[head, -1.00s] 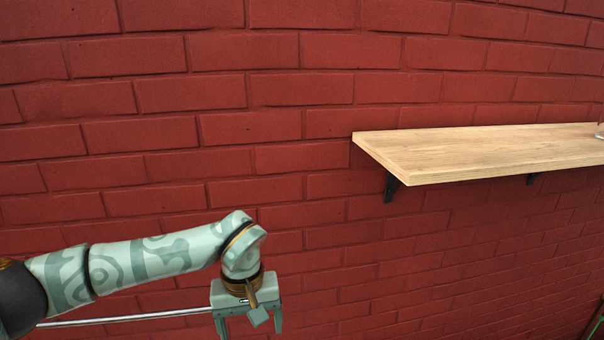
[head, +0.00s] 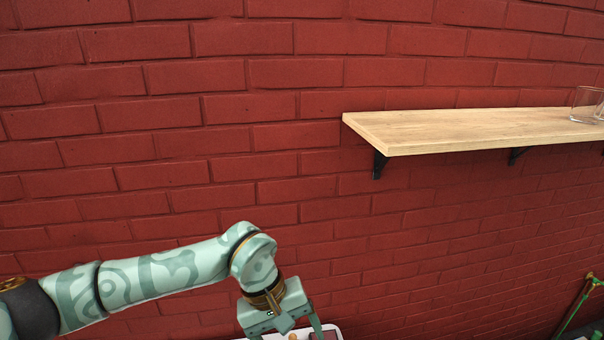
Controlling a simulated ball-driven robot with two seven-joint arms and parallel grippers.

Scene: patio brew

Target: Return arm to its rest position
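My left arm comes in from the left with a pale green patterned surface. Its gripper (head: 285,330) hangs fingers-down at the bottom edge of the head view. The two fingers stand apart, so it looks open; their tips are partly cut off by the frame edge. I see nothing clearly held between them. My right arm and gripper are out of view.
A wooden shelf (head: 450,132) on black brackets juts from the red brick wall (head: 170,110) at right. A clear glass (head: 587,105) stands on it. A white-edged surface (head: 331,330) with small items shows below the gripper. A green-and-brass frame (head: 578,308) is at lower right.

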